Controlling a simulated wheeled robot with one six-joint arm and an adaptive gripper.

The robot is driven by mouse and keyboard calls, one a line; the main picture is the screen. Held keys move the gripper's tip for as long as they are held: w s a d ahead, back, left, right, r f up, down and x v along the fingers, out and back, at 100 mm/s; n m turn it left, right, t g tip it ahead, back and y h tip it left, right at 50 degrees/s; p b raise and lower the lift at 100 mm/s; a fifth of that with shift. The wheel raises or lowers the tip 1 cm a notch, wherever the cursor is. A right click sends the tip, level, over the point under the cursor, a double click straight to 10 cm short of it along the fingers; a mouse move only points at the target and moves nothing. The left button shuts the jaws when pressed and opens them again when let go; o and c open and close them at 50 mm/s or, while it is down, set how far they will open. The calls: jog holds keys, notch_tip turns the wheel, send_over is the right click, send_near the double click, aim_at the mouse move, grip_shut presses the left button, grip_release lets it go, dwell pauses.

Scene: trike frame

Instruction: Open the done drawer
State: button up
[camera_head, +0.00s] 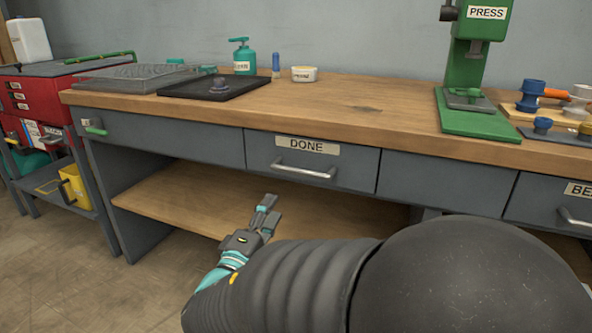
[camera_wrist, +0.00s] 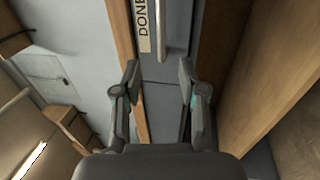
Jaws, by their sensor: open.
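The done drawer (camera_head: 311,166) is a grey front under the wooden bench top, with a cream DONE label (camera_head: 307,146) and a silver bar handle (camera_head: 303,171). It looks shut, flush with the fronts beside it. My gripper (camera_head: 268,208) is below and left of the handle in the head view, in front of the lower shelf. In the wrist view my gripper (camera_wrist: 157,75) is open and empty. The handle (camera_wrist: 168,30) lies ahead of the fingers, near the top of the picture, apart from them. The label (camera_wrist: 143,25) runs beside it, partly cut off.
The wooden bench top (camera_head: 350,105) overhangs the drawers. A lower shelf (camera_head: 190,195) lies beneath. A green press (camera_head: 468,120) stands on the right. A red tool cart (camera_head: 40,100) stands at the left.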

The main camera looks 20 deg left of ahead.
aim_at(298, 171)
jog(key=x, duration=0.4)
jog(key=p+x, duration=0.1)
jog(key=x, duration=0.9)
jog(key=shift+w+d+f+p, duration=0.2)
jog(key=shift+d+f+p, duration=0.05)
jog(key=shift+d+p, duration=0.1)
grip_shut()
